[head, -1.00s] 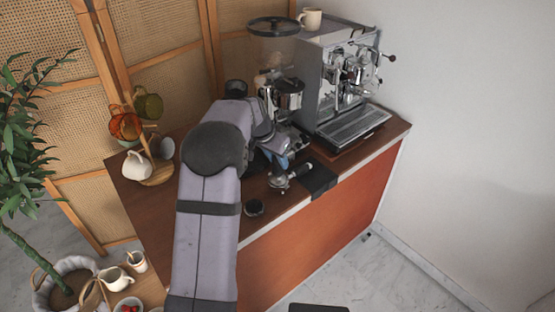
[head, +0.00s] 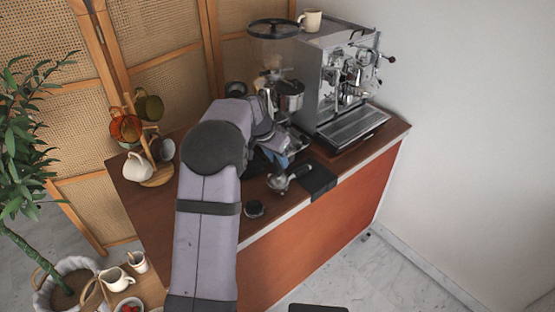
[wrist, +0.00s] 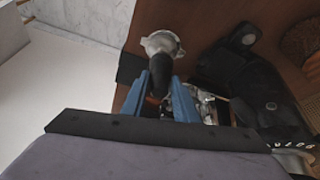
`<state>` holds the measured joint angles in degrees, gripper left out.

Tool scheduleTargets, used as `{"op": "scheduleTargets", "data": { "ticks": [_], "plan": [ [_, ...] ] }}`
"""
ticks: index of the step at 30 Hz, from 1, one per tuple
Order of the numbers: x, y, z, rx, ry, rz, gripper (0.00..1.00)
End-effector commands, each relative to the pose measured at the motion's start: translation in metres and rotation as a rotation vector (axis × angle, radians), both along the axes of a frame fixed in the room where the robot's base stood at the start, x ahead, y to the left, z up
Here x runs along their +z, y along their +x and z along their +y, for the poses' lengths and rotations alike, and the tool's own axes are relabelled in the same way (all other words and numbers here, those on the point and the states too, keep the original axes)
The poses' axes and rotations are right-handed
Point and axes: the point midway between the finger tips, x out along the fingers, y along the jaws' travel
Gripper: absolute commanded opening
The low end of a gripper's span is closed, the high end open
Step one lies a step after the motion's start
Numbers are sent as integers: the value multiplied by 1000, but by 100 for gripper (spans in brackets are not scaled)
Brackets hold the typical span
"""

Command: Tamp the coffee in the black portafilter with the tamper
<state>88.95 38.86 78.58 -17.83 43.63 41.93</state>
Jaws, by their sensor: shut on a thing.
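The portafilter (head: 278,183) has a metal head and a black handle, and is near the front edge of the counter. In the wrist view its metal head (wrist: 162,43) shows beyond my fingertips, with the black handle running back between them. My gripper (wrist: 162,82) has blue fingers, one on each side of that handle, and is shut on it. In the head view my gripper (head: 280,160) is partly hidden by my arm. A small, dark round piece (head: 254,208), seemingly the tamper, stands on the counter left of the portafilter. I cannot see the coffee inside the basket.
A black mat (head: 318,180) lies over the front edge, right of the portafilter. The espresso machine (head: 335,75) and the grinder (head: 273,52) stand behind. A mug tree (head: 152,165) is on the left. Bare counter lies around the dark round piece.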

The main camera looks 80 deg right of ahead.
Motion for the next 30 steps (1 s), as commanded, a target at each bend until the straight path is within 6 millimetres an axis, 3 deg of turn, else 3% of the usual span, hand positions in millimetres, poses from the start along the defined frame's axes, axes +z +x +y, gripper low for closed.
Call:
{"op": "scheduleTargets", "data": {
  "ticks": [30],
  "plan": [
    [28,0,-2,2,-8,0,0]
  ]
}}
